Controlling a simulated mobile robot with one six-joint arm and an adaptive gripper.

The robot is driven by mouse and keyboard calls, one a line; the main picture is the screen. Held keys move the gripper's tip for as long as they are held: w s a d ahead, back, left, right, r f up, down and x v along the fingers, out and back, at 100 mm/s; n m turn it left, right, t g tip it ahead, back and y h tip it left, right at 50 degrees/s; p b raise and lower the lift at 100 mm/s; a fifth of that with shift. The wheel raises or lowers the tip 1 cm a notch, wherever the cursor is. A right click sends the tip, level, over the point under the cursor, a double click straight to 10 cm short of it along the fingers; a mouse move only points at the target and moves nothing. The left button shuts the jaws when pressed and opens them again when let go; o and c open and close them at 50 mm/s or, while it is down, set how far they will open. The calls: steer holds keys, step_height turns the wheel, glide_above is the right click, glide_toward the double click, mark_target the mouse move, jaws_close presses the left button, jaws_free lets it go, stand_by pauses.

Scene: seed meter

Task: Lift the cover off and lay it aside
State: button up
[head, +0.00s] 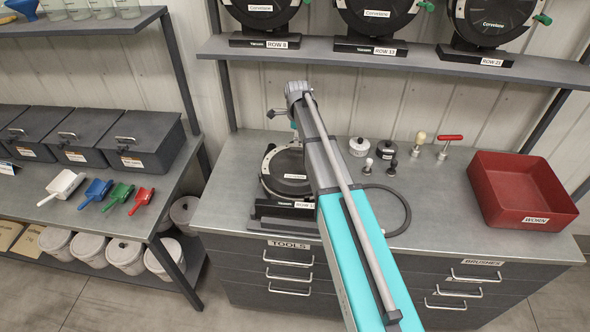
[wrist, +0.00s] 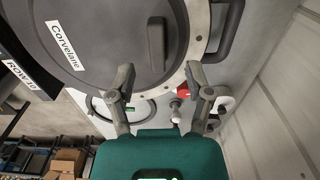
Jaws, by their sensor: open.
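The meter's cover (wrist: 100,40) is a dark round disc lettered Corvelane, with a raised bar handle (wrist: 157,44). It fills the upper left of the wrist view, inside a pale rim. In the head view the cover (head: 281,181) is on the meter on the bench, partly hidden behind my arm. My gripper (wrist: 158,78) is open and empty in the wrist view. Its fingertips appear on either side of the handle's lower end, near the rim; I cannot tell how far off they are. The head view does not clearly show the gripper.
A dark ring (head: 408,213) lies right of the meter. Small discs, knobs and a red-handled tool (head: 450,138) stand behind. A shelf (head: 420,62) with more meters overhangs the back.

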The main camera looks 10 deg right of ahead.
mark_target(298, 148)
steer(key=shift+f, duration=0.25)
stand_by(0.3)
steer(key=f+b, duration=0.5)
steer(key=shift+s+d, duration=0.15)
steer(key=shift+d, duration=0.05)
stand_by(0.8)
jaws_close()
